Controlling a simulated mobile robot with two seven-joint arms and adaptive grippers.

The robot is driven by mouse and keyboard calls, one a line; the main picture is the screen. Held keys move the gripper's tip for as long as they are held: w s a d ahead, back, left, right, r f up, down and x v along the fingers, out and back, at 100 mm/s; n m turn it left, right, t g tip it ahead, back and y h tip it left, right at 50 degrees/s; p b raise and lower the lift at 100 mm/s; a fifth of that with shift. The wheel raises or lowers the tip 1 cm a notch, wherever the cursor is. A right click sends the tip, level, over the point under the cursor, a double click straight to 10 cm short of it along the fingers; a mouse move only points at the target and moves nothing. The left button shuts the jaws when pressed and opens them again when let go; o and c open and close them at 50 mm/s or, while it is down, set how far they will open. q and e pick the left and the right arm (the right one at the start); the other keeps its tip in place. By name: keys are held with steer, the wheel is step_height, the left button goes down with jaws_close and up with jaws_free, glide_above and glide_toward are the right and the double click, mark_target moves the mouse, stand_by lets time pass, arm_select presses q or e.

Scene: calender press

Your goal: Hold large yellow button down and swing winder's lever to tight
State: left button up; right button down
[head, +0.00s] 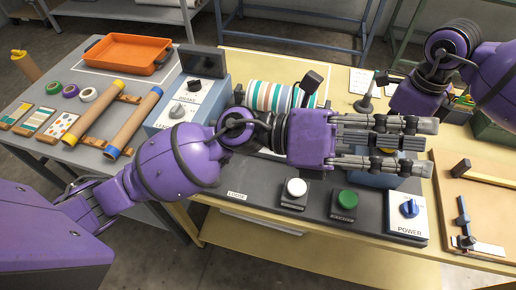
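My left gripper (431,147) reaches in from the left, over the dark control panel (265,200). Its fingers point right and are parted, with a gap between them. A yellow button (411,153) on a blue box (375,181) shows partly between and below the fingers; I cannot tell whether they touch it. A black-ended lever (312,81) stands up beside a striped roll (262,95), behind my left wrist. A "LOOSE" label (236,195) is on the panel's left; no "tight" label is visible. My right arm is at the upper right; its fingers are not clear.
White (296,188) and green (344,199) buttons and a blue POWER knob (409,208) line the panel front. A grey-blue control box (188,100) stands left. An orange tray (127,53) and cardboard tubes (135,120) lie on the left table. A wooden board (470,215) lies right.

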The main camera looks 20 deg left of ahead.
arm_select(q)
steer(key=w+a+f+m+g+y, duration=0.2)
steer(key=a+f+y, duration=0.6)
steer(key=f+y, duration=0.3)
steer(key=w+a+f+n+t+y, duration=0.1)
steer(key=w+a+n+y, duration=0.2)
steer(key=a, duration=0.4)
steer(key=w+a+f+n+t+y, duration=0.1)
steer(key=a+n+y, duration=0.35)
steer(key=a, duration=0.35)
steer(key=w+a+f+n+t+y, duration=0.1)
steer(key=w+a+n+y, duration=0.15)
steer(key=a+y, duration=0.35)
steer(key=shift+h, duration=0.85)
steer(key=a+f, duration=0.1)
steer(key=f, duration=0.3)
steer(key=a+f, duration=0.1)
steer(key=f, duration=0.3)
steer(key=a+f, duration=0.1)
steer(key=f, duration=0.3)
steer(key=shift+c, duration=0.4)
steer(key=shift+r, duration=0.1)
jaws_close()
